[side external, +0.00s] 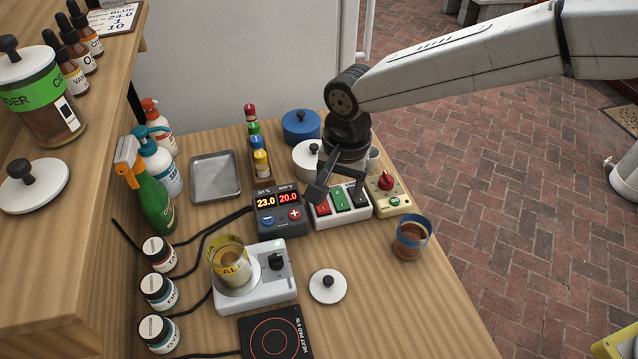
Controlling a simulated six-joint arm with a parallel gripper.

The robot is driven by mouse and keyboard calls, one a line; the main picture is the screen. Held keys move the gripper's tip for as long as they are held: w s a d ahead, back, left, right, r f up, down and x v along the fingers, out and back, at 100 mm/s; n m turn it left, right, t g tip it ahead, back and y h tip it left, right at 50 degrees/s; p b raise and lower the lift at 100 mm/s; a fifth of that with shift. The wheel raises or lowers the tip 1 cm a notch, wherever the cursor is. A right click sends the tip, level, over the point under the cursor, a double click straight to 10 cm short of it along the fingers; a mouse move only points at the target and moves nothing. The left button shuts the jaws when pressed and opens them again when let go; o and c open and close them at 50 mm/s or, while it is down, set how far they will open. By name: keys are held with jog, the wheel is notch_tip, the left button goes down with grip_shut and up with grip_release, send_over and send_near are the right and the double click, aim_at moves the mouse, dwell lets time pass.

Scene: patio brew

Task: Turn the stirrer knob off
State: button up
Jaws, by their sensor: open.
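A white stirrer base (258,297) stands on the wooden bench at lower center and bears a glass beaker with a yellow label (231,262). A black knob (277,261) sits on the right part of its top; I cannot read its setting. My gripper (339,190) is open and empty, above and right of the stirrer. Its dark fingers hang over the white switch box (343,215) with red, green and black rockers, well apart from the black knob. Whether they touch the switch box is unclear.
A display box (280,222) reading 23.0 and 20.0 stands between my gripper and the stirrer. A pale yellow box with a red knob (386,181) is to the right. A heat pad (273,341), a round white lid (328,286) and a cup of brown liquid (410,238) stand nearby.

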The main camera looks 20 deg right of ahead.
jog(key=m, duration=0.2)
send_over(275, 256)
jog(key=shift+f, duration=4.9)
grip_shut()
